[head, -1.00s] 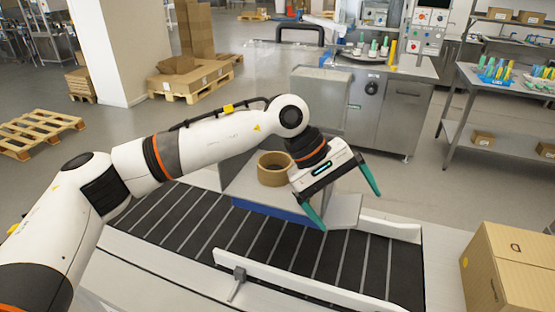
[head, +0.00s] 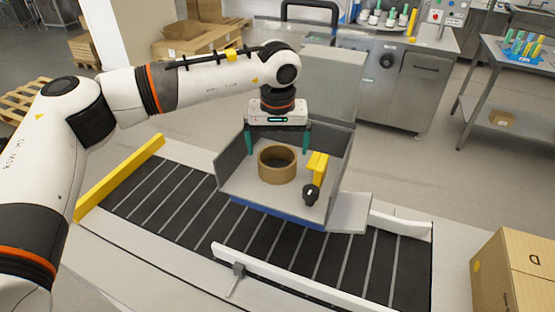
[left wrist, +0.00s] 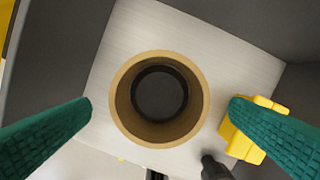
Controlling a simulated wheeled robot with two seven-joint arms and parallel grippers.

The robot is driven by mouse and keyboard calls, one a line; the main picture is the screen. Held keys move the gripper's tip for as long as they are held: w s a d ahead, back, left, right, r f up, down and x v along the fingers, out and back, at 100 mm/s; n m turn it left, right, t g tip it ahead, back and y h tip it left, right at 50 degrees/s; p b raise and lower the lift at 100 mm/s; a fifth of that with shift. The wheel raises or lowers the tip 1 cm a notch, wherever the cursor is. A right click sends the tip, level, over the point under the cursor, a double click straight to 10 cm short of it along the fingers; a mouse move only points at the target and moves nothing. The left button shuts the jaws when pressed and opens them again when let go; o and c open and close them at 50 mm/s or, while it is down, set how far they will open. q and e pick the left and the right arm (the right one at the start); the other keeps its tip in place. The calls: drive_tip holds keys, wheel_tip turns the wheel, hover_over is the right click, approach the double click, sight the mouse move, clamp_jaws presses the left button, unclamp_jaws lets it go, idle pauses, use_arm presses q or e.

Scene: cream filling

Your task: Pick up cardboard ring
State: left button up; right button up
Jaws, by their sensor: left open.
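The cardboard ring (head: 277,172) is a brown open cylinder standing upright on the floor of a grey tray (head: 237,185). In the left wrist view the ring (left wrist: 119,95) is seen from above, with a dark round thing inside its opening. My left gripper (head: 278,150) is open and points down above the ring's far side. Its two green fingers show on either side of the ring in the left wrist view, apart from it. A yellow and black object (head: 318,168) lies in the tray to the right of the ring. My right gripper is not in view.
The tray's walls stand close around the ring and fingers. A dark slatted conveyor (head: 185,215) with a white guide rail (head: 300,278) lies nearer me. A cardboard box (head: 505,275) stands at the lower right. A steel cabinet (head: 405,85) stands behind.

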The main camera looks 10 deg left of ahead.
sight(277, 165)
use_arm(q)
wheel_tip(277, 165, down, 4)
drive_tip(key=shift+w+a+r+p, duration=0.15)
drive_tip(key=shift+r+p, duration=0.1)
drive_tip(key=shift+p, duration=0.8)
drive_tip(key=shift+f, duration=0.35)
drive_tip(key=shift+w+f, duration=0.1)
drive_tip(key=shift+f, duration=0.1)
drive_tip(key=c, duration=0.9)
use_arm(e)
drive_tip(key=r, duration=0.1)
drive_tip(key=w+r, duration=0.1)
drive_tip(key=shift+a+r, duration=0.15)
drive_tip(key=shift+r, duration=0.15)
use_arm(q)
drive_tip(key=shift+o, duration=0.2)
drive_tip(key=shift+r, duration=0.1)
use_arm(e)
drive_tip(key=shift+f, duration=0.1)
